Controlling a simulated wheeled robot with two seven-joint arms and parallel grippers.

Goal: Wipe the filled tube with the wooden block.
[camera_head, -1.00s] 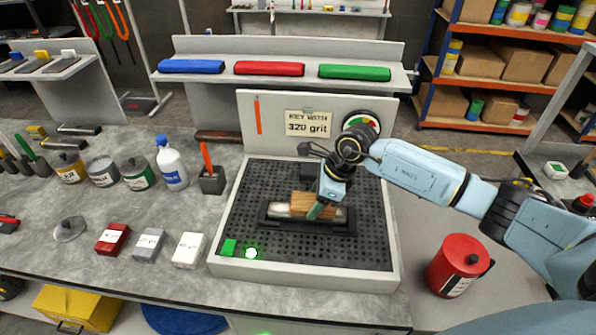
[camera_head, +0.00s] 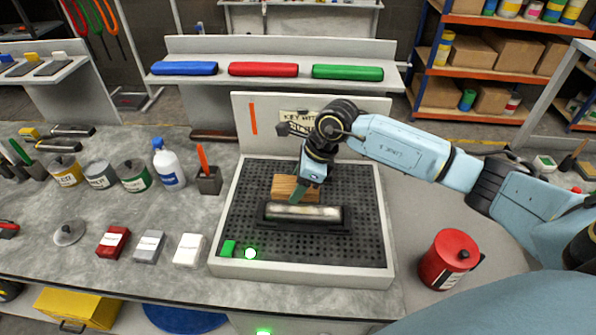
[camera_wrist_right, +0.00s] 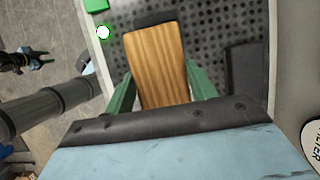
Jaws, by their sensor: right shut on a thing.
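My right gripper (camera_head: 300,190) is shut on the wooden block (camera_head: 283,187), a brown, striped piece. In the right wrist view the block (camera_wrist_right: 155,65) sits between the green fingers of the right gripper (camera_wrist_right: 160,88). The tube (camera_head: 318,212), greyish with a pale band along it, lies lengthwise in a black cradle (camera_head: 345,222) on the perforated bed. The block is just behind the tube in the head view; I cannot tell whether they touch. My left gripper (camera_wrist_right: 40,59) shows small at the left of the right wrist view, away from these things; its jaw state is unclear.
The white-rimmed tray (camera_head: 300,274) surrounds the perforated bed, with a backboard (camera_head: 243,140) behind. A lit green lamp (camera_head: 250,253) is at its front left. Cans, a white bottle (camera_head: 168,165) and small boxes stand left. A red can (camera_head: 450,260) stands right.

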